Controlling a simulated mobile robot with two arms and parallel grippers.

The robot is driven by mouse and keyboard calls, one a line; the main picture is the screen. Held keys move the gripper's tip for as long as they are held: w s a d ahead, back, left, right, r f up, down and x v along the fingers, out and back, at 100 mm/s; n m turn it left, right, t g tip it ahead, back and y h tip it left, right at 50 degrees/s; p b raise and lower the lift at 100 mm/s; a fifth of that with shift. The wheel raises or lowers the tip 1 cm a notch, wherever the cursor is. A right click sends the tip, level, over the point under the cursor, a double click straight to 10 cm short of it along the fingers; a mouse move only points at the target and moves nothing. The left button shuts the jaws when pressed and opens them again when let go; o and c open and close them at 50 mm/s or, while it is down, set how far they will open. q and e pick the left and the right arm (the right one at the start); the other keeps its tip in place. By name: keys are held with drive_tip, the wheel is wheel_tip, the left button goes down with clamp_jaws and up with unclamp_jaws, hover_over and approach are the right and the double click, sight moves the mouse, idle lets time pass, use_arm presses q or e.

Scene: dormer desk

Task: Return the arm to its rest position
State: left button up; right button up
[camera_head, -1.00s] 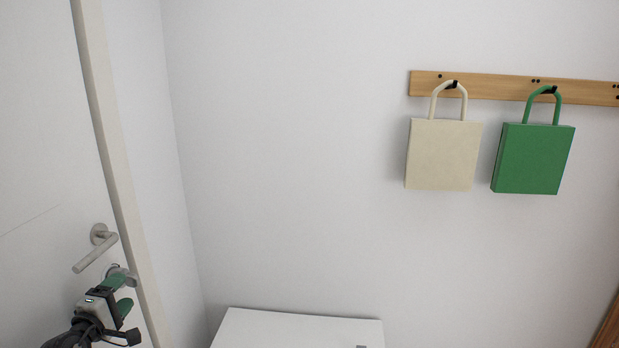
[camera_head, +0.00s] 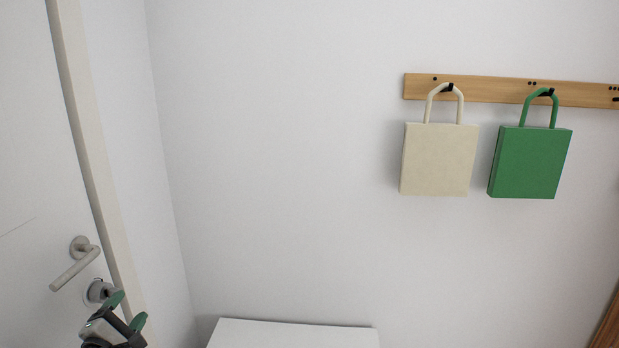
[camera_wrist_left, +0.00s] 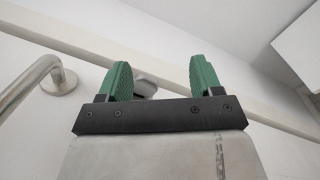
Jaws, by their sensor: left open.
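My left gripper (camera_head: 128,309) is at the lower left of the head view, in front of the white door, just below and right of the lock knob (camera_head: 97,291). In the left wrist view its two green fingertips (camera_wrist_left: 160,82) stand apart with nothing gripped between them. Part of a metal fitting shows behind the fingers there. The lever door handle (camera_head: 75,265) is above and left of the gripper; it also shows at the left of the left wrist view (camera_wrist_left: 38,80). My right gripper is not in view.
The white door (camera_head: 30,150) and its frame (camera_head: 85,150) are at the left. A low white surface (camera_head: 290,335) stands at the bottom centre. A beige bag (camera_head: 439,160) and a green bag (camera_head: 530,163) hang from a wooden rail (camera_head: 490,90) at the right. The wall between is bare.

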use_arm(q)
drive_tip(key=s+d+f+m+g, duration=0.5)
drive_tip(key=s+m, duration=0.3)
drive_tip(key=s, duration=0.4)
drive_tip(key=s+d+f+m+g, duration=0.45)
drive_tip(key=s+d+m, duration=0.4)
drive_tip(key=s, duration=0.45)
drive_tip(key=s+d+f+m+g, duration=0.5)
drive_tip(key=s+m, duration=0.3)
drive_tip(key=s, duration=0.4)
wheel_tip(320, 180, down, 21)
drive_tip(key=g+p, duration=0.1)
drive_tip(key=g, duration=0.1)
drive_tip(key=s+a+f+g+y+p, duration=0.1)
drive_tip(key=s+a+f, duration=0.1)
drive_tip(key=s+f, duration=1.5)
drive_tip(key=shift+a+m, duration=0.3)
drive_tip(key=shift+m, duration=0.15)
drive_tip(key=shift+g, duration=0.25)
drive_tip(key=c, duration=0.4)
drive_tip(key=shift+w, duration=0.15)
